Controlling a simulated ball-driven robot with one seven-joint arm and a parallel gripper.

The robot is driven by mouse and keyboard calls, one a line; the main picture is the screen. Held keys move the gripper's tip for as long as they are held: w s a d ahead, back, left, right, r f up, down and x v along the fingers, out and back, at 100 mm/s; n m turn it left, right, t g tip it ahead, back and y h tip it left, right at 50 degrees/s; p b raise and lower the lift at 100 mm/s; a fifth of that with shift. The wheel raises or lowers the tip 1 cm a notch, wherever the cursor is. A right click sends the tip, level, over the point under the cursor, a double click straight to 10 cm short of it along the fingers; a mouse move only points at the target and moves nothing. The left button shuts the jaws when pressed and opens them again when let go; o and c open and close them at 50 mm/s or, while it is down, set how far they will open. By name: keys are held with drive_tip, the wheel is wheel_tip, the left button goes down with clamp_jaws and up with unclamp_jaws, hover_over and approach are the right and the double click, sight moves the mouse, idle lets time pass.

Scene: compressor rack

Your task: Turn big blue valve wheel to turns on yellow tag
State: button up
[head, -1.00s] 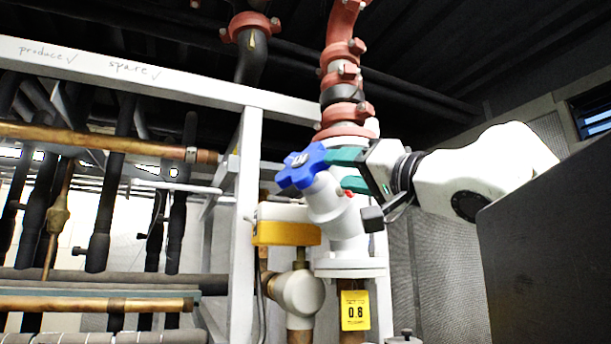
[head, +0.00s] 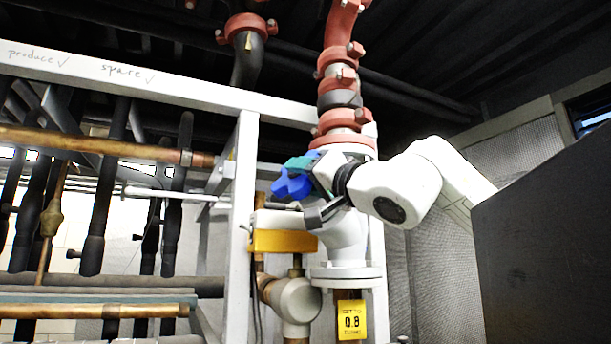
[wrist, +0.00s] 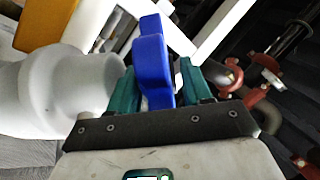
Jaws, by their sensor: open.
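The big blue valve wheel (head: 291,184) sits at the upper left end of the white valve body (head: 345,238). It is partly hidden behind my gripper (head: 297,172) in the head view. In the wrist view the blue wheel (wrist: 153,68) stands between the two green fingers of my gripper (wrist: 154,88), with one finger on each side. The jaws are open; whether a finger touches the wheel I cannot tell. The yellow tag (head: 351,320) hangs below the valve and reads 0.8.
A yellow box (head: 283,242) is left of the valve body. A white frame post (head: 241,215) stands further left, with copper and black pipes behind it. Red pipe couplings (head: 343,130) rise above the valve. A dark panel (head: 545,235) fills the lower right.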

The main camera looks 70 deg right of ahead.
clamp_jaws()
drive_tip(key=shift+r+y+p, duration=0.2)
drive_tip(key=shift+y+p, duration=0.1)
drive_tip(key=shift+p, duration=0.3)
drive_tip(key=y+p, duration=0.1)
drive_tip(key=p, duration=0.1)
drive_tip(key=n+p, duration=0.1)
drive_tip(key=shift+s+d+r+y+p, duration=0.15)
drive_tip(key=shift+r+y+p, duration=0.2)
drive_tip(key=shift+y+p, duration=0.05)
drive_tip(key=n+y+p, duration=0.1)
drive_tip(key=p, duration=0.1)
drive_tip(key=g+y+p, duration=0.1)
drive_tip(key=y+p, duration=0.1)
drive_tip(key=shift+r+n+p, duration=0.25)
drive_tip(key=shift+n+p, duration=0.15)
drive_tip(key=n+g+y+p, duration=0.1)
drive_tip(key=p, duration=0.1)
drive_tip(key=shift+d+y+p, duration=0.1)
drive_tip(key=shift+y+p, duration=0.3)
drive_tip(key=n+g+y+p, duration=0.1)
drive_tip(key=y+p, duration=0.1)
drive_tip(key=shift+g+y, duration=0.3)
drive_tip(key=shift+y, duration=0.1)
drive_tip(key=g+y, duration=0.1)
drive_tip(key=n+g+y, duration=0.1)
drive_tip(key=g, duration=0.1)
drive_tip(key=n+g+y+p, duration=0.1)
drive_tip(key=y, duration=0.1)
drive_tip(key=shift+d, duration=0.3)
